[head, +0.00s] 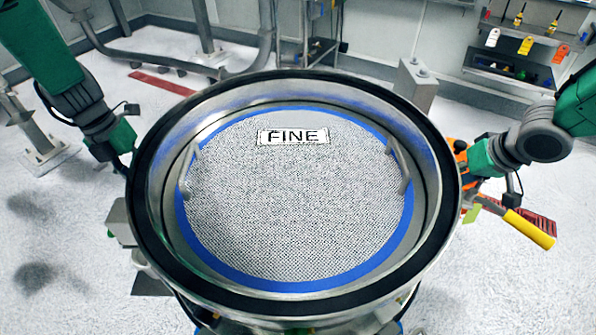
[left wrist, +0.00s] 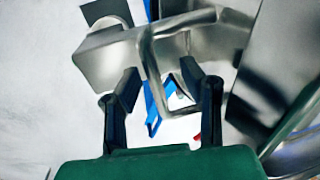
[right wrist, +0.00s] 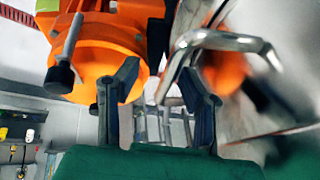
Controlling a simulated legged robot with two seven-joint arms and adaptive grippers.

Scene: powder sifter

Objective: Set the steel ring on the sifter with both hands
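The steel ring (head: 437,190), with a broad black rim (head: 143,190), lies level over the sifter in the head view. Inside it shows the mesh screen (head: 300,215) with a blue edge and a FINE label. Whether the ring touches the sifter is hidden. My left gripper (head: 124,162) is at the ring's left side, partly hidden by the rim. In the left wrist view its open fingers (left wrist: 160,75) stand on either side of a bent steel handle (left wrist: 147,50). My right gripper (head: 465,170) is at the right side. Its fingers (right wrist: 163,82) are apart, near another steel handle (right wrist: 225,42).
Two small upright handles (head: 403,168) stand on the screen. An orange machine part and a yellow-handled tool (head: 530,229) are at the right. A grey post (head: 417,82) stands behind the ring. A wall rack (head: 525,45) holds coloured tags. The floor at left is mostly clear.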

